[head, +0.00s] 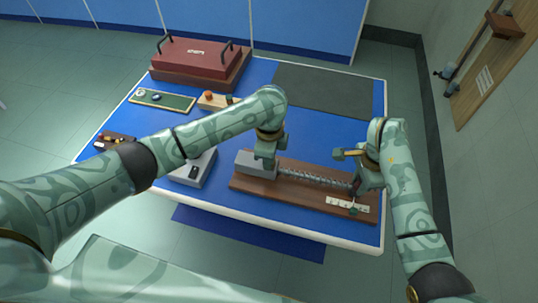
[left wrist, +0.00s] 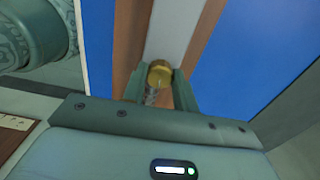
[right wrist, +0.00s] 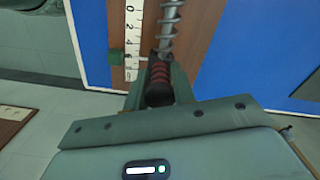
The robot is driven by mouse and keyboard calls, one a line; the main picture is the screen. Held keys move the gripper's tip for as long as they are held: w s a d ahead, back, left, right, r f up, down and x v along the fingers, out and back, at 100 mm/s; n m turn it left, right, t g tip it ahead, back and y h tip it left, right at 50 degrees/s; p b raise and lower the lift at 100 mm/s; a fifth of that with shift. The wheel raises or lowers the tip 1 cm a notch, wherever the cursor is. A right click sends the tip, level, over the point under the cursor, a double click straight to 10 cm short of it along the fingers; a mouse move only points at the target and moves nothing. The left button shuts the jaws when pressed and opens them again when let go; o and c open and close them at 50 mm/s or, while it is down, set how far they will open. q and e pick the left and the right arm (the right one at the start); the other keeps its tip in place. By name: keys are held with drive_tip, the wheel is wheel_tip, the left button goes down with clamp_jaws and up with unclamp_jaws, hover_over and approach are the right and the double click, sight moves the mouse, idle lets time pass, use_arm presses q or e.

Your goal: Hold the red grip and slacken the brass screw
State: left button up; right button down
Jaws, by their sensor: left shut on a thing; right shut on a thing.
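A wooden base (head: 300,192) carries a grey block (head: 243,160), a long coiled spring (head: 315,177) and a white scale (head: 346,204). My left gripper (head: 266,158) is at the block's end of the base. In the left wrist view the brass screw (left wrist: 160,72) sits between its fingers, which are shut on it. My right gripper (head: 357,185) is at the spring's other end. In the right wrist view its fingers are shut on the ribbed red grip (right wrist: 158,80), beside the scale (right wrist: 133,35). The fingers hide the sides of both parts.
On the blue table, a red case (head: 200,57) stands at the back left and a dark mat (head: 325,90) lies at the back right. A green board (head: 163,101), a small wooden block (head: 213,102) and a grey box (head: 193,172) stand left of the apparatus.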

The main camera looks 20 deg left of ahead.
use_arm(q)
drive_tip(key=shift+n, duration=1.5)
drive_tip(key=o, duration=1)
drive_tip(key=shift+c, duration=0.2)
wheel_tip(320, 180, up, 12)
drive_tip(key=shift+a, duration=0.1)
